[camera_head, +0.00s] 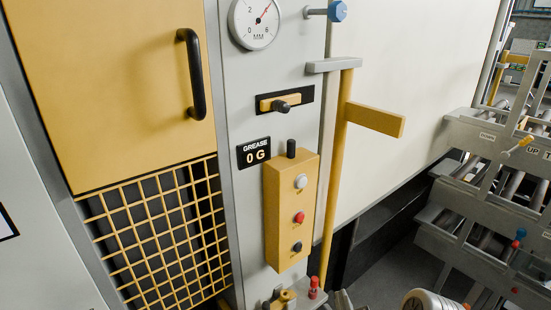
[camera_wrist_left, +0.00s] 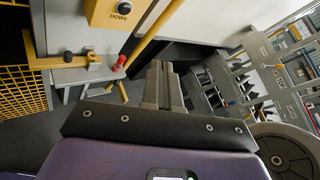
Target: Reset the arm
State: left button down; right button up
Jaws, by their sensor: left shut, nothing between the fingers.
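My left gripper (camera_wrist_left: 162,85) is shut and empty in the left wrist view, its two grey fingers pressed together and pointing away over the dark floor. In the head view only a grey tip of the left gripper (camera_head: 343,300) shows at the bottom edge, just right of a red-topped knob (camera_head: 314,288). The fingers look apart from the machine. My right gripper is in neither view.
A yellow button box (camera_head: 290,215) juts from the grey panel, beside a yellow post (camera_head: 337,165) with a side bar (camera_head: 376,119). Grey roller racks (camera_head: 480,145) stand at right. A wheel (camera_wrist_left: 285,157) is close at lower right. Open floor lies between.

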pick_arm(q)
jog(key=w+a+f+n+g+y+b, duration=0.1)
jog(key=w+a+f+g, duration=0.15)
jog(key=f, duration=0.35)
jog(key=w+a+f+n+g+y, duration=0.1)
jog(key=a+f+g, duration=0.15)
jog(key=f, duration=0.35)
jog(key=s+a+f+n+g+h+b, duration=0.1)
jog(key=s+a+f+n+g+b, duration=0.1)
jog(key=a+f+n, duration=0.4)
jog(key=s+a+f+n+g+h+b, duration=0.2)
jog(key=s+a+f+n, duration=0.4)
jog(key=f+n, duration=0.9)
jog(key=s+a+f+n+g+h+b, duration=0.2)
jog(key=s+a+f+n, duration=0.4)
jog(key=f+n, duration=0.5)
notch_tip(320, 180, down, 7)
jog(key=g+b, duration=0.1)
jog(key=g, duration=0.1)
jog(key=shift+a+f+g, duration=0.2)
jog(key=shift+a+g, duration=0.1)
jog(key=shift+g, duration=0.1)
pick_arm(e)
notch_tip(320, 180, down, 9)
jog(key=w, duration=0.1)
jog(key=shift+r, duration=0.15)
pick_arm(q)
jog(key=shift+b, duration=0.3)
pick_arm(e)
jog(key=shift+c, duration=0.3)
